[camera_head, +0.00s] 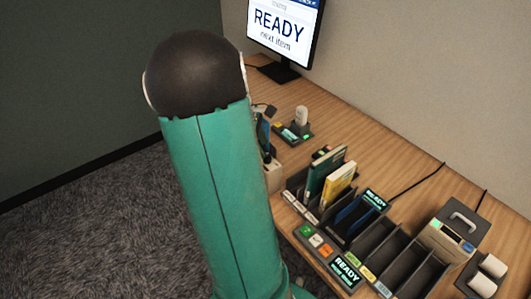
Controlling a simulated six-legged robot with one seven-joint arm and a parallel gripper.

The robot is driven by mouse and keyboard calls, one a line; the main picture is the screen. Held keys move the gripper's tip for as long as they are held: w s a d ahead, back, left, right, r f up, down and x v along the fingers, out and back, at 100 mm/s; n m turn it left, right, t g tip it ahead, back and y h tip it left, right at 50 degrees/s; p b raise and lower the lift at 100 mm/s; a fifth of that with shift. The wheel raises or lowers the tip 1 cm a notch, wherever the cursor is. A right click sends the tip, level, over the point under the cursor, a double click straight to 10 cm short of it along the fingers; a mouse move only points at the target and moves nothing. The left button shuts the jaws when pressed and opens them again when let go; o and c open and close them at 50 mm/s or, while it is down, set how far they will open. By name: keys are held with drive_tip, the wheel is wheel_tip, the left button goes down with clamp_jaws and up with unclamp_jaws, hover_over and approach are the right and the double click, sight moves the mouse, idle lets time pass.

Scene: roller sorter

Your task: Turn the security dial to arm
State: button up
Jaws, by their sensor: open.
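I cannot pick out the security dial among the small devices on the desk. My teal arm with its dark rounded joint fills the left middle of the view and covers part of the desk's near edge. My gripper does not show. A grey device with a metal handle and a small lit panel (446,238) stands at the right of the desk. A small dark unit with a white upright piece (301,118) and lit keys stands farther back.
The wooden desk (405,160) runs along the wall. A sorter rack (392,250) holds a green book (322,172) and a yellow one (341,182). A button panel (322,247) reads READY. A monitor (283,30) stands at the back. Carpet (90,215) lies open at left.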

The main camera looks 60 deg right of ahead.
sight(267, 155)
drive_tip(key=shift+x, duration=2.15)
drive_tip(key=c, duration=1)
drive_tip(key=shift+w, duration=0.1)
drive_tip(key=shift+m, duration=0.4)
drive_tip(key=m+y, duration=0.2)
drive_tip(key=m, duration=0.2)
drive_tip(key=shift+d, duration=0.15)
drive_tip(key=m+y, duration=0.1)
drive_tip(key=m, duration=0.2)
drive_tip(key=m+y, duration=0.1)
drive_tip(key=m, duration=0.2)
drive_tip(key=shift+d+t, duration=0.15)
drive_tip(key=shift+t, duration=0.15)
